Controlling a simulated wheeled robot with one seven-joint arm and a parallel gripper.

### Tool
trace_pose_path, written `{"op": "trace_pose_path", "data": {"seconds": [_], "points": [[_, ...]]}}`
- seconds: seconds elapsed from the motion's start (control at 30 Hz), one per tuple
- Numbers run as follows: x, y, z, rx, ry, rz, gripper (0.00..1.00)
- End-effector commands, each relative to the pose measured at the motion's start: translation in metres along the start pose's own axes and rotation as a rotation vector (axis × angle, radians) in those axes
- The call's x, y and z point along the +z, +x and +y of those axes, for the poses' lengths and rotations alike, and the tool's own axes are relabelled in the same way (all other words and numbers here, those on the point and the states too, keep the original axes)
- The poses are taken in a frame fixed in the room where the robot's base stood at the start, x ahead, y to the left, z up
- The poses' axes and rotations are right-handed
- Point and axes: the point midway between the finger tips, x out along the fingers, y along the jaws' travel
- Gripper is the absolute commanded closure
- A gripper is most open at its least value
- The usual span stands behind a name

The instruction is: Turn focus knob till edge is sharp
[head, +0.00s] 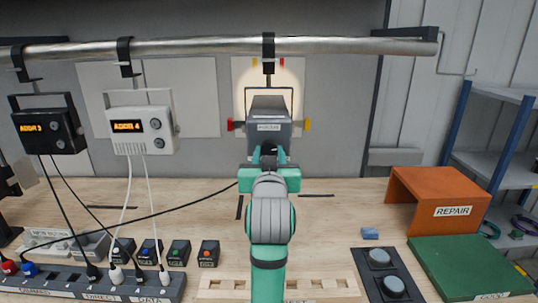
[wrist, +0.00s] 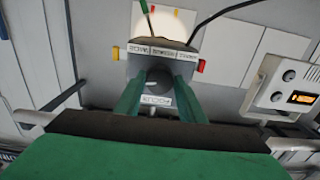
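The projector (head: 269,112) is a dark grey lamp housing hung from the pipe by a yoke. A pale round light spot (head: 290,76) falls on the wall panel behind it; its rim looks soft in this small picture. The dark round focus knob (wrist: 159,77) is on the housing's near face, with a FOCUS label (wrist: 157,101) beside it, upside down in the wrist view. My gripper (wrist: 160,84) has its green fingers on both sides of the knob and looks shut on it. In the head view my gripper (head: 268,160) hides the knob.
Two control boxes, one black (head: 48,124) and one white (head: 142,129), hang at left from the metal pipe (head: 200,47). Cables run down to a socket strip (head: 130,287). An orange REPAIR box (head: 440,190) and green tray (head: 460,265) stand at right. The bench middle is mostly clear.

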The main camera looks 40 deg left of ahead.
Motion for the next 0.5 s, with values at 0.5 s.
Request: {"op": "trace_pose_path", "data": {"seconds": [0.5], "points": [[0.0002,-0.0002,-0.0013,-0.001,0.330,-0.001,0.86]]}}
